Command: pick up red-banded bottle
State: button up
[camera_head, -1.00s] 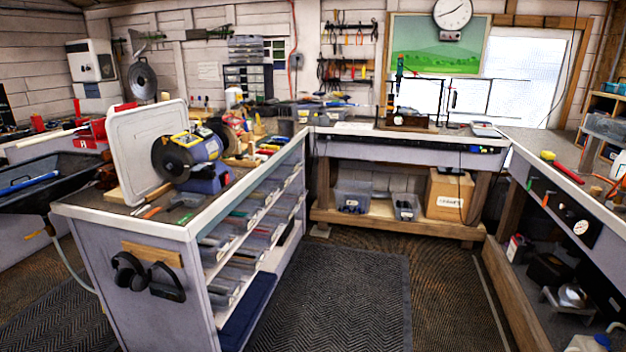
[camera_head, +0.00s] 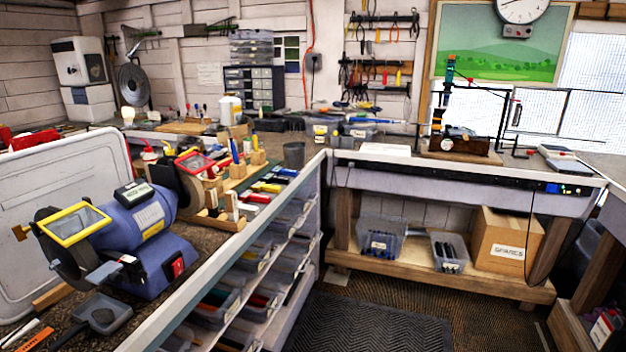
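I cannot make out a bottle with a clear red band. A white and yellowish container (camera_head: 231,109) stands on the far part of the left bench, and no red band shows on it. A small container with a pale label and some red (camera_head: 602,328) is cut off at the lower right, under the right bench. I cannot tell if it is a bottle. My gripper is not in view.
A blue bench grinder (camera_head: 145,225) stands on the near left bench (camera_head: 225,262), with open bins below. The back bench (camera_head: 455,183) holds a clamp fixture (camera_head: 460,143); tubs and a cardboard box (camera_head: 505,240) sit on its shelf. A floor mat (camera_head: 370,325) lies clear between benches.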

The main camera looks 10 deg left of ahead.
aim_at(151, 158)
jog(key=i+u, duration=0.3)
jog(key=i, duration=0.15)
jog(key=i+l+u, duration=0.3)
jog(key=i, duration=0.15)
jog(key=i+l+u, duration=0.25)
jog(key=i, duration=0.2)
jog(key=i+l+u, duration=0.2)
jog(key=i+u, duration=0.25)
jog(key=i+l+u, duration=0.4)
jog(key=k+j, duration=0.05)
jog(key=j, duration=0.05)
